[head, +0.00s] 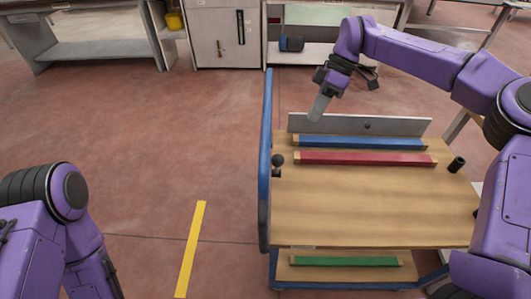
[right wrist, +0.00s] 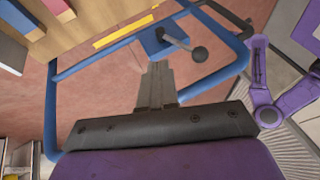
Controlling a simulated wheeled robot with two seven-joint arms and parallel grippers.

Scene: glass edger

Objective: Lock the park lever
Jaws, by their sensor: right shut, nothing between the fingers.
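The park lever is a short dark lever with a round black knob (head: 278,160), at the left edge of the cart beside its blue rail. In the right wrist view the lever (right wrist: 198,54) sticks out from a blue bracket, its knob to the right of and beyond my fingertips. My right gripper (head: 319,108) is shut and empty, above the far left part of the cart, farther back than the lever. Its closed fingers (right wrist: 158,72) appear apart from the lever. My left gripper is out of view; only part of my left arm shows.
The wooden cart top (head: 370,205) carries a blue bar (head: 360,142), a red bar (head: 365,159) and a dark cup (head: 456,164). A grey upright plate (head: 400,126) stands at its back. The blue rail (head: 266,150) borders the left side. Open floor lies left of it.

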